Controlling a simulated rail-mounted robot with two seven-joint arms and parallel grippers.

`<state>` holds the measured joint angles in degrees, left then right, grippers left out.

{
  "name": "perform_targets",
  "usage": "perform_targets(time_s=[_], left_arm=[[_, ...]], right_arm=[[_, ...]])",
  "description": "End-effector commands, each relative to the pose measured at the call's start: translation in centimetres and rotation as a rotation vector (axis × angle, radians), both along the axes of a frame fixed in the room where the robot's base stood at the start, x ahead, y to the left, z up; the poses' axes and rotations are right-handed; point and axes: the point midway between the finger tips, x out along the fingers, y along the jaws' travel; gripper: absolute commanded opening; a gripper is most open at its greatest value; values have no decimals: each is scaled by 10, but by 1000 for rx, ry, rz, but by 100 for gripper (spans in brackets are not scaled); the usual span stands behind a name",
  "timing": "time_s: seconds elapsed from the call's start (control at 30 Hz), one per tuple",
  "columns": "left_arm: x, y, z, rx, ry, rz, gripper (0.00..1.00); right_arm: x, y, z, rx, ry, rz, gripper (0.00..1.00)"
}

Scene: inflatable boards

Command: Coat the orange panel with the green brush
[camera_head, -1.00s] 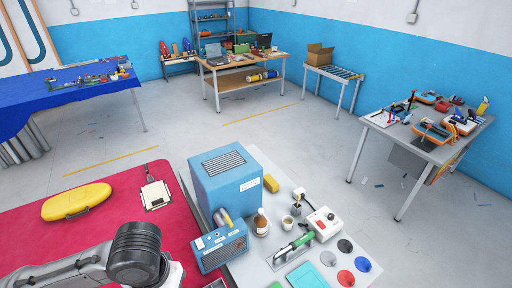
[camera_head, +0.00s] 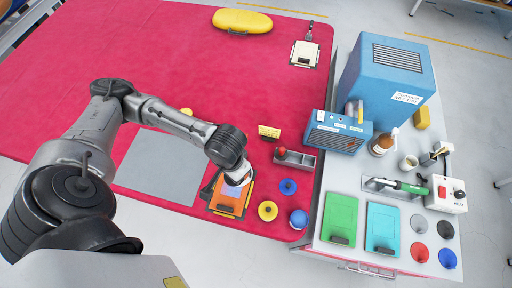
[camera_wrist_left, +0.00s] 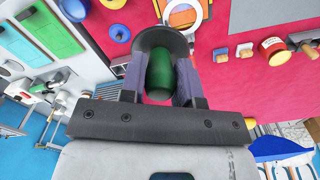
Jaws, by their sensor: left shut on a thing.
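The orange panel (camera_head: 227,201) lies on the red tabletop in the head view, partly covered by the end of my left arm. A small part of it shows at the top of the left wrist view (camera_wrist_left: 182,16). My left gripper (camera_head: 236,176) is over the panel's upper edge. In the left wrist view its two fingers are shut on the green handle of the brush (camera_wrist_left: 159,76), with a dark round part beyond it. The brush's working end is hidden, so I cannot tell whether it touches the panel. My right gripper is in neither view.
Yellow (camera_head: 267,210) and blue (camera_head: 299,219) round pieces stand right of the panel. A grey sheet (camera_head: 158,168) lies to its left. The grey side table holds a green board (camera_head: 340,217), a cyan board (camera_head: 382,226) and a blue box (camera_head: 385,75). The upper red tabletop is mostly clear.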

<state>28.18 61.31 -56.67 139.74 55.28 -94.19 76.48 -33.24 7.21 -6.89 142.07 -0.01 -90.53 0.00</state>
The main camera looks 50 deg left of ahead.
Motion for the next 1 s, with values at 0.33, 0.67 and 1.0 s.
perform_targets(time_s=[0.33,0.67,1.0], left_arm=[[-51,56,-109,5,6,157,2],[-49,103,-166,2,-2,352,2],[16,120,-174,-6,-4,538,2]], right_arm=[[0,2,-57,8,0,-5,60],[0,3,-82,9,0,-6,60],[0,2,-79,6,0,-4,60]])
